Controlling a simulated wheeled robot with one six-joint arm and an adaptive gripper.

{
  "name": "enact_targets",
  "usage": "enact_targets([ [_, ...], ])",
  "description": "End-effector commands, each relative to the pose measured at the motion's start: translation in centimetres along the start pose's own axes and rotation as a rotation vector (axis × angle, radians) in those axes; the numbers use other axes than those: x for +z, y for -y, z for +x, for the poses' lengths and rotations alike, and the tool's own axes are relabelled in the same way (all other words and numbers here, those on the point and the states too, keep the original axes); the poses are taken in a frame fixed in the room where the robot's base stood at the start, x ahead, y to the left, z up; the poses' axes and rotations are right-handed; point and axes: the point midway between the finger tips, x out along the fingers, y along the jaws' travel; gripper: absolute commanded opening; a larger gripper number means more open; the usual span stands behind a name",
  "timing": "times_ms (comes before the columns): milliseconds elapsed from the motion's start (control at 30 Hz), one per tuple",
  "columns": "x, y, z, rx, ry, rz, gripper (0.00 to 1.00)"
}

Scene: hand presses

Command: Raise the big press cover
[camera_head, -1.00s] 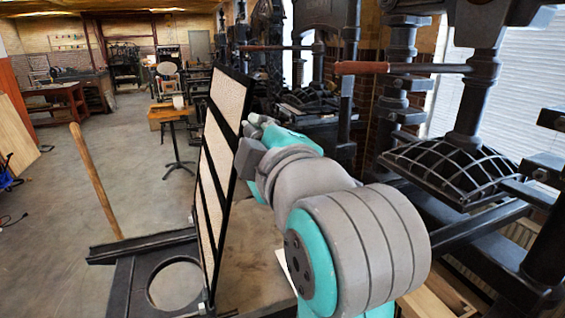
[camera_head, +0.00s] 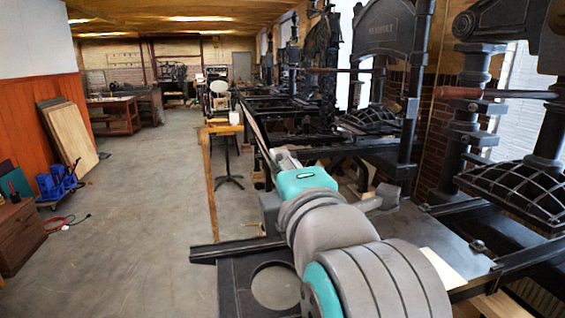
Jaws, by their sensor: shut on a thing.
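The big press cover (camera_head: 257,138) is a black frame with pale panels, standing steeply tilted and seen almost edge-on. Most of it is hidden behind my arm. My gripper (camera_head: 270,207) shows only in part, as a grey block beside my teal wrist, against the cover. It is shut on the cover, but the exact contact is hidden. The big press's bed (camera_head: 240,288) has a round hole and lies below my arm.
Other presses (camera_head: 390,110) line the right side, one with a ribbed black platen (camera_head: 515,190). A small table (camera_head: 224,129) stands beyond.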

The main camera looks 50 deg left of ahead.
Motion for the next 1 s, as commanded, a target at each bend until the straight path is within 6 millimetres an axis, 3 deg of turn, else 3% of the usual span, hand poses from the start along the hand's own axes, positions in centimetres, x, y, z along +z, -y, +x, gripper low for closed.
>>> enact_targets([
  [433, -0.1, 0.1, -0.1, 0.003, -0.002, 0.002, 0.0],
  [467, -0.1, 0.1, -0.1, 0.003, -0.002, 0.002, 0.29],
  [567, -0.1, 0.1, -0.1, 0.003, -0.002, 0.002, 0.52],
  [867, 0.0, 0.1, -0.1, 0.001, -0.001, 0.002, 0.52],
  [1000, 0.0, 0.1, -1.1, 0.002, 0.0, 0.001, 0.52],
])
